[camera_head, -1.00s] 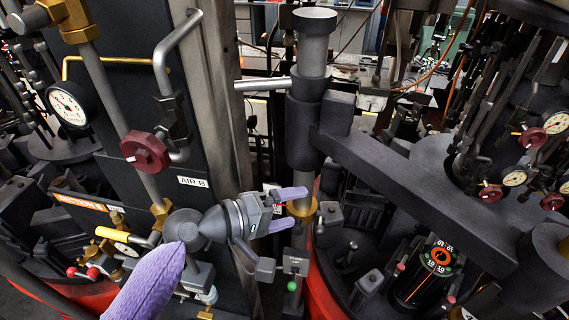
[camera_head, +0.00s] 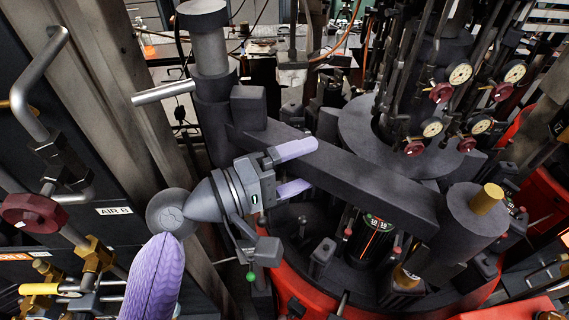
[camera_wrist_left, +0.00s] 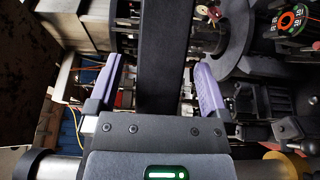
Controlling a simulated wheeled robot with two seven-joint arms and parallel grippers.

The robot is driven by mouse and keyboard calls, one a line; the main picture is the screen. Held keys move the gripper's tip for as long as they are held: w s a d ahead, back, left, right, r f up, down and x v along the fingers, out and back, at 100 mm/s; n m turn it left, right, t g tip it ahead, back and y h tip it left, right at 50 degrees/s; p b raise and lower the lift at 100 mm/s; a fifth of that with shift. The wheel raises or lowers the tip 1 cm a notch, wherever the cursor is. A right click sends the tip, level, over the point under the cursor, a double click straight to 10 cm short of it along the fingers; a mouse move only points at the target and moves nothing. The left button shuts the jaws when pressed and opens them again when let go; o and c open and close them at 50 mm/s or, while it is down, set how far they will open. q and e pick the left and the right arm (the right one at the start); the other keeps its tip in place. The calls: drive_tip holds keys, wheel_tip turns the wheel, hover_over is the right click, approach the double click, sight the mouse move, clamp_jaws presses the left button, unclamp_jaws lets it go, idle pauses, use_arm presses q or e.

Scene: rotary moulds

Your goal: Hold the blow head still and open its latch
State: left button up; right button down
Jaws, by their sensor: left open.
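The blow head is a dark grey arm (camera_head: 365,180) running from an upright column to a thick round end (camera_head: 474,216) with a brass top. My left gripper (camera_head: 306,168) is open, its two purple fingers in front of the arm near the column end. In the left wrist view the arm (camera_wrist_left: 163,50) runs between the spread fingers of my left gripper (camera_wrist_left: 155,68), with gaps on both sides; whether the fingertips reach around it, I cannot tell. No latch can be clearly made out. My right gripper is not in view.
The column (camera_head: 208,60) has a light side bar (camera_head: 163,92) sticking out left. A panel with a dark red valve wheel (camera_head: 34,212) stands at left. Below the arm is a red-rimmed base with a black dial unit (camera_head: 372,238). Gauges (camera_head: 460,74) crowd the upper right.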

use_arm(q)
drive_tip(key=shift+c, duration=1.3)
clamp_jaws()
drive_tip(key=shift+f, duration=0.1)
